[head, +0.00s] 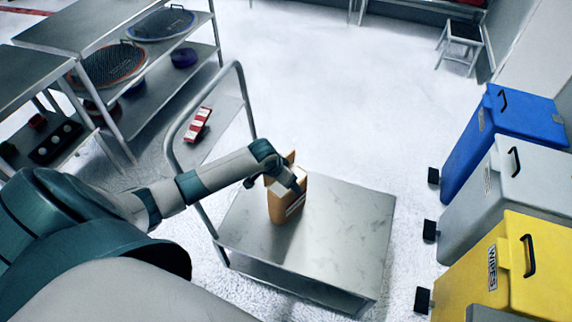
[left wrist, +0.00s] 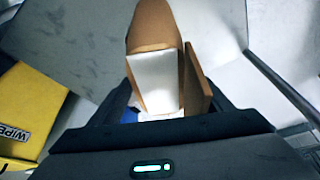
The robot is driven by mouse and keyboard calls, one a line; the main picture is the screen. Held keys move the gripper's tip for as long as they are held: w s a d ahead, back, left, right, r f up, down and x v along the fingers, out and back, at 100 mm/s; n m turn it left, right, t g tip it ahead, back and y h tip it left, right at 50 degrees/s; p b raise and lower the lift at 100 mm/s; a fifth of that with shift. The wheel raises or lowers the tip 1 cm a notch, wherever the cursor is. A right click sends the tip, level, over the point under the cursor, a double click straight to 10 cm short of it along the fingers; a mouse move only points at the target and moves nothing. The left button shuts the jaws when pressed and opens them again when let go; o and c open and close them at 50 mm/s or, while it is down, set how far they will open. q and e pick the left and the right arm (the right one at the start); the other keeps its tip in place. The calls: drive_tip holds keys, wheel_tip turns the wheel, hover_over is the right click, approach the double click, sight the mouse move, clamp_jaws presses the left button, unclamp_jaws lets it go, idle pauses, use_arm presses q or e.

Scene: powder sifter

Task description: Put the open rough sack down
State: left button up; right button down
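The open rough sack (head: 287,204) is brown, with a pale label on its side. It is upright at the left part of the steel cart top (head: 345,220); its base appears at the surface, but contact is not clear. My left gripper (head: 287,183) is at the sack's upper end. In the left wrist view the sack (left wrist: 150,30) sits between both fingers, which appear to press its sides, and white content (left wrist: 157,80) shows in its open mouth. My right gripper is in neither view.
The cart's handle (head: 172,150) rises at its left. A red-and-white item (head: 197,125) lies beyond the handle. Shelves with sieves (head: 110,64) stand at the left. Blue, grey and yellow bins (head: 515,265) line the right. The cart's right half is clear.

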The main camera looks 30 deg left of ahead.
use_arm(q)
drive_tip(key=shift+o, duration=0.9)
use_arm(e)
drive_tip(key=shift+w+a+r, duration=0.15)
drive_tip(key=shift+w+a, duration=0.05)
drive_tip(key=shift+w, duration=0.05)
use_arm(q)
drive_tip(key=shift+r, duration=0.15)
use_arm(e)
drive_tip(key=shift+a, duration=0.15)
use_arm(q)
drive_tip(key=shift+s+r, duration=0.2)
drive_tip(key=shift+r, duration=0.25)
drive_tip(key=v, duration=1.1)
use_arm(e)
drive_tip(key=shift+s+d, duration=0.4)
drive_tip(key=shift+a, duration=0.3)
